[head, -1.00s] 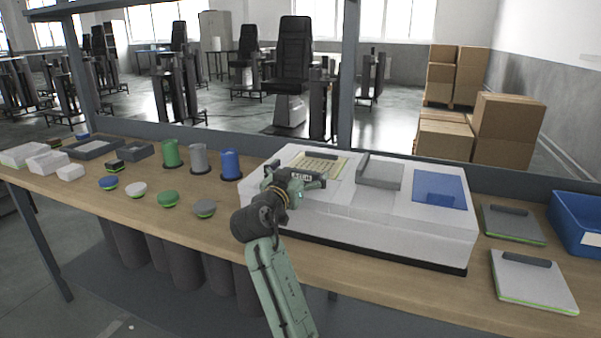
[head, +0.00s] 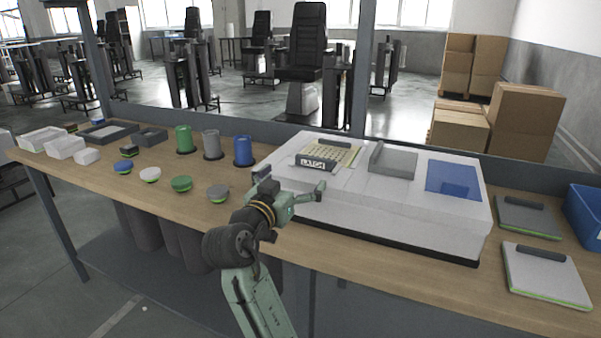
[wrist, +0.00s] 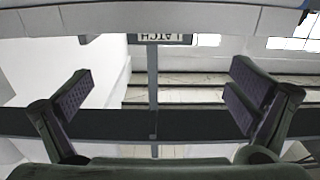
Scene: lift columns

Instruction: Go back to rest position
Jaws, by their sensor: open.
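My gripper (head: 296,192) is at the front left of the large white box-shaped unit (head: 375,212) on the workbench. In the wrist view my gripper (wrist: 155,100) has its two padded fingers wide apart with nothing between them. A dark block with a label (head: 318,163) lies on the yellow patterned panel (head: 345,152) on top of the unit, apart from the fingers.
The wooden bench (head: 130,200) holds green (head: 184,139), grey (head: 212,145) and blue (head: 243,151) cylinders, with several round caps in front. Two flat plates (head: 545,275) and a blue bin (head: 585,212) are at the right. An upright post (head: 361,70) stands behind the unit.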

